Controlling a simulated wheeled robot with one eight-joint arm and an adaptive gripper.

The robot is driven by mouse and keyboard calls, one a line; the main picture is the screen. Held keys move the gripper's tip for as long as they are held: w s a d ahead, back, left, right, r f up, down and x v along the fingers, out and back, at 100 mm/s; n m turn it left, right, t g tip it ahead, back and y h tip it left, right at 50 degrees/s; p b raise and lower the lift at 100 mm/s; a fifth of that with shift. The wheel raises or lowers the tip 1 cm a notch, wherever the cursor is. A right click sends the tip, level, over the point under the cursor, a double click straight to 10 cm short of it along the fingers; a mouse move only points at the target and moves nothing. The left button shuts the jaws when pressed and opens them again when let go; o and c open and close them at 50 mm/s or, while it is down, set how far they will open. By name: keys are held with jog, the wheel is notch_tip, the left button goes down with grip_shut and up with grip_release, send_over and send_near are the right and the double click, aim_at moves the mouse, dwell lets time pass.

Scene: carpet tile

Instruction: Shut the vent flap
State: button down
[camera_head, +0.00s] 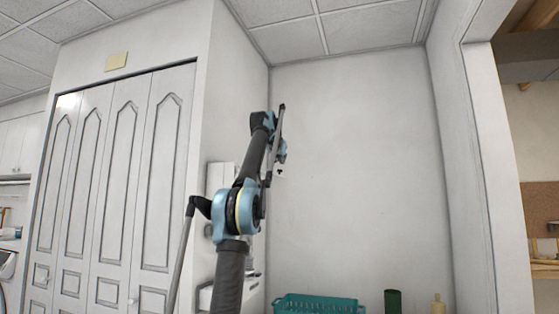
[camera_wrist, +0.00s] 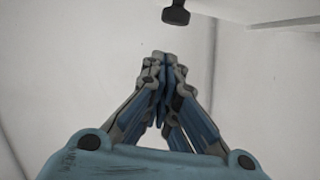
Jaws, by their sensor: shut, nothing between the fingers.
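I cannot pick out a vent flap for certain in either view. In the wrist view, a dark knob-like piece (camera_wrist: 176,13) shows at the top edge, just beyond my fingertips and apart from them. What it belongs to is cut off by the frame. My gripper (camera_wrist: 163,60) has its fingers together and holds nothing, with pale wall behind it. In the head view, my raised arm partly covers a white box-like unit (camera_head: 214,178) by the wall; its details are hidden.
White folding closet doors (camera_head: 120,185) stand at the left, with a small yellowish plate (camera_head: 116,61) above them. A teal basket (camera_head: 318,304), a green cylinder (camera_head: 393,301) and a pale bottle (camera_head: 438,304) stand low at the bottom. The back wall is bare. An opening lies at the right.

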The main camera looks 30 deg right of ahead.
jog(key=shift+w+a+f, duration=0.1)
jog(key=shift+a+f, duration=0.05)
jog(key=shift+f, duration=0.45)
jog(key=shift+w+a+f, duration=0.1)
jog(key=shift+f, duration=0.5)
jog(key=shift+a, duration=0.25)
jog(key=shift+w+d+f, duration=0.1)
jog(key=shift+f, duration=0.1)
